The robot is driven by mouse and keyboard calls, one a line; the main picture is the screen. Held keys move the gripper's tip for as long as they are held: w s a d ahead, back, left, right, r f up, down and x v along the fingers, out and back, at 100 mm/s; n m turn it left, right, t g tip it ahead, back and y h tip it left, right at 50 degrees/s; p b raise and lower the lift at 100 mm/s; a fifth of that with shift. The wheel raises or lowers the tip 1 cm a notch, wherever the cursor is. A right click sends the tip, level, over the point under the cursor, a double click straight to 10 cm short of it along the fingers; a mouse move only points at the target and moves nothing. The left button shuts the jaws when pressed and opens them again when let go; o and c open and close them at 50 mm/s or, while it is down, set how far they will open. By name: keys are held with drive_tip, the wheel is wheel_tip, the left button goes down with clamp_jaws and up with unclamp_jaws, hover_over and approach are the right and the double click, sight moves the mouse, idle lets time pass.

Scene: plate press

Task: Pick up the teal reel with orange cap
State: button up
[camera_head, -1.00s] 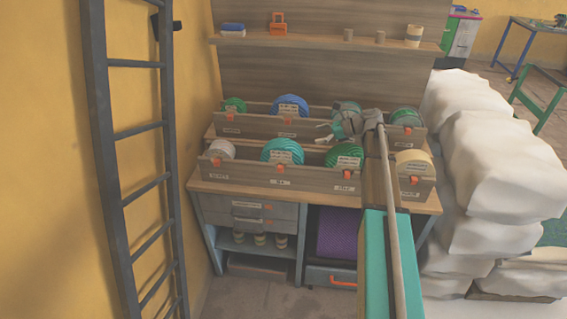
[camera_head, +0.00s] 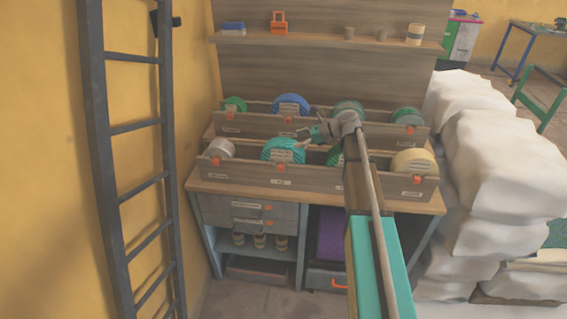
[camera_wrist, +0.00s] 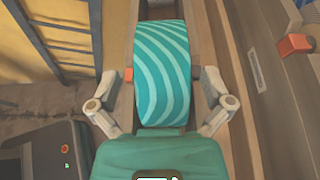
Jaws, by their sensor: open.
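The teal reel (camera_head: 283,149) stands upright in the front wooden rack, second from the left, with a pale label on its face. In the wrist view the teal reel (camera_wrist: 162,70) shows light swirling stripes and lies centred between my fingers. A small orange piece (camera_wrist: 128,75) shows at its left side there. My gripper (camera_head: 304,140) is at the reel's upper right in the head view. In the wrist view my gripper (camera_wrist: 160,108) is open, one finger on each side of the reel.
The front rack (camera_head: 225,173) also holds a white reel (camera_head: 221,148), a green reel partly behind my arm, and a cream reel (camera_head: 413,161). The rear rack (camera_head: 255,125) holds several more reels. A ladder (camera_head: 133,127) stands left; white sacks (camera_head: 500,150) are stacked right.

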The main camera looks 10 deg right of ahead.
sight(288, 143)
drive_tip(key=shift+w+a+f, duration=0.1)
drive_tip(key=shift+a, duration=0.15)
drive_tip(key=b+x, duration=0.1)
drive_tip(key=x, duration=0.1)
drive_tip(key=b+x, duration=0.1)
drive_tip(key=x, duration=0.1)
drive_tip(key=shift+f, duration=0.35)
drive_tip(key=shift+w+a+f, duration=0.15)
drive_tip(key=shift+a, duration=0.3)
drive_tip(key=c, duration=1.1)
drive_tip(key=shift+o, duration=0.2)
drive_tip(key=shift+r, duration=0.2)
